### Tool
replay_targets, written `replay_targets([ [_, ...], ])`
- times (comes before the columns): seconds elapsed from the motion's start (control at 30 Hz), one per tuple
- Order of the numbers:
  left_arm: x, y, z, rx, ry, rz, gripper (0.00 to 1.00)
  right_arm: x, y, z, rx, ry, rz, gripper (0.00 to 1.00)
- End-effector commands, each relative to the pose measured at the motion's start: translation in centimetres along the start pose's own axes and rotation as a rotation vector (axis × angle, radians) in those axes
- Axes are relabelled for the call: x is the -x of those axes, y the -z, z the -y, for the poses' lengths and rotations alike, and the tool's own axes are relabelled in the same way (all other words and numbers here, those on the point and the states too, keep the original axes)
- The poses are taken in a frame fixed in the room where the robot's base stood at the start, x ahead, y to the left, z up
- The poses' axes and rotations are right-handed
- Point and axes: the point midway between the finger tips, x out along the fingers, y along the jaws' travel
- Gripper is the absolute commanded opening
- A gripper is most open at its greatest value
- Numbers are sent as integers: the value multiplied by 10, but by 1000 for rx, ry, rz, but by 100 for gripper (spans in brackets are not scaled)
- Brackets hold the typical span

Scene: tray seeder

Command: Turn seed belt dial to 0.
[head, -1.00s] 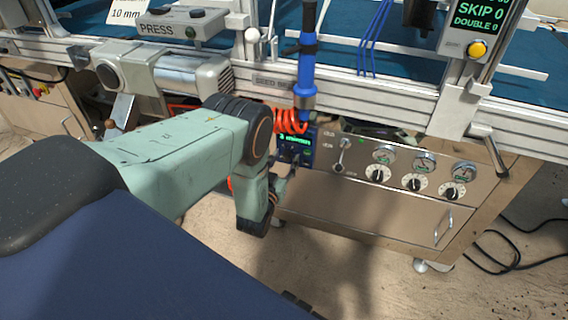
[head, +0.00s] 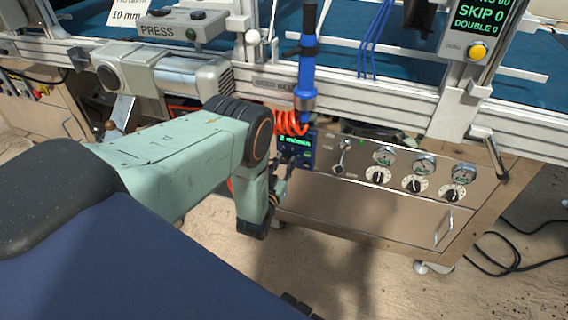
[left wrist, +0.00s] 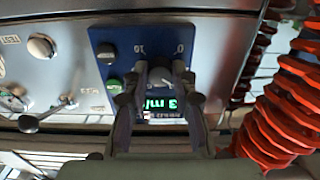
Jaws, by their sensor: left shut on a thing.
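The wrist view shows the box upside down, with 0 and 10 marked near the dial. My left gripper (left wrist: 164,84) has its two fingers on either side of the dial and is shut on it. A green speed display (left wrist: 168,104) lies beside the dial, partly covered by the fingers; its digit is hard to read. In the head view my left gripper (head: 285,172) is at the blue box (head: 305,152) and hides the dial.
An orange coiled hose (head: 290,122) hangs right by the box, close to my gripper in the wrist view (left wrist: 285,105). A steel panel with a lever (head: 341,158), gauges and black knobs (head: 415,185) is to the right. The conveyor rail runs above.

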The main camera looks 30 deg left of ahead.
Motion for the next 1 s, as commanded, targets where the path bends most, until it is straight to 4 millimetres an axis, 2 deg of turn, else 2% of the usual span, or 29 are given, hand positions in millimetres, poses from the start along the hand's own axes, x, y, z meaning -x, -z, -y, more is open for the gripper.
replay_targets([
  [0.37, 1, -2, 0, 204, 0, 4, 0, -2, 0, 0, 0, 0, 0, 40],
  [1.0, 2, -2, -1, 809, 1, 5, 0, -8, 0, 0, 0, 0, 0, 40],
])
